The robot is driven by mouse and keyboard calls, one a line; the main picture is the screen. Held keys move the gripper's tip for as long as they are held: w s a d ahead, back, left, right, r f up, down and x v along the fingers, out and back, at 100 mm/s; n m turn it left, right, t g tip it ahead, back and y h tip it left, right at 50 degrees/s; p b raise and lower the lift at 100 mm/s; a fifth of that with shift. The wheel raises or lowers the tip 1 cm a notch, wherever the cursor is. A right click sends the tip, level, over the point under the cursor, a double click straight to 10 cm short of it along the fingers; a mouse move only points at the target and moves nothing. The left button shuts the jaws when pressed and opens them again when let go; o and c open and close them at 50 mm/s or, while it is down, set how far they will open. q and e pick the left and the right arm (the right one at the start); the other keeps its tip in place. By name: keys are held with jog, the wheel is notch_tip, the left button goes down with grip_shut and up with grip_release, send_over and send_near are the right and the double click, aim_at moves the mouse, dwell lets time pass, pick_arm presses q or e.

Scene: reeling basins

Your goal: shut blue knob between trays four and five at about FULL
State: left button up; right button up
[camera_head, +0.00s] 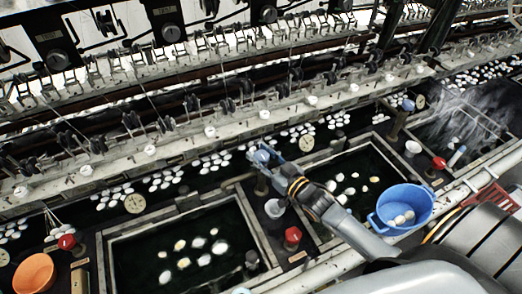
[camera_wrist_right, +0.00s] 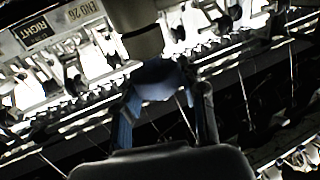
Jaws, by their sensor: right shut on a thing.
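The blue knob (camera_head: 263,156) sits on an upright post between two dark water basins, the left basin (camera_head: 113,243) and the middle basin (camera_head: 372,137). My right gripper (camera_head: 266,160) reaches in from the lower right and is shut on this knob. In the right wrist view, the knob (camera_wrist_right: 158,78) is between the two fingers of the gripper (camera_wrist_right: 164,98), with a pale pipe above it. The knob's marks cannot be read, so its setting cannot be told. My left gripper is not in view.
A second blue knob (camera_head: 408,105) stands farther right. Red knobs (camera_head: 293,234) stand near the basins' front. A blue bucket (camera_head: 402,222) with white cocoons is beside my right arm, and an orange bowl (camera_head: 35,272) is at far left. A steaming basin (camera_head: 460,130) is at right.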

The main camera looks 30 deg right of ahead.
jog(key=shift+r+h, duration=0.1)
jog(key=shift+h, duration=0.2)
jog(key=o, duration=1.2)
jog(key=s, duration=0.4)
jog(key=s+d, duration=0.1)
jog(key=s, duration=0.2)
jog(key=s+d, duration=0.1)
jog(key=s, duration=0.3)
jog(key=shift+s+d, duration=0.15)
jog(key=shift+s, duration=0.2)
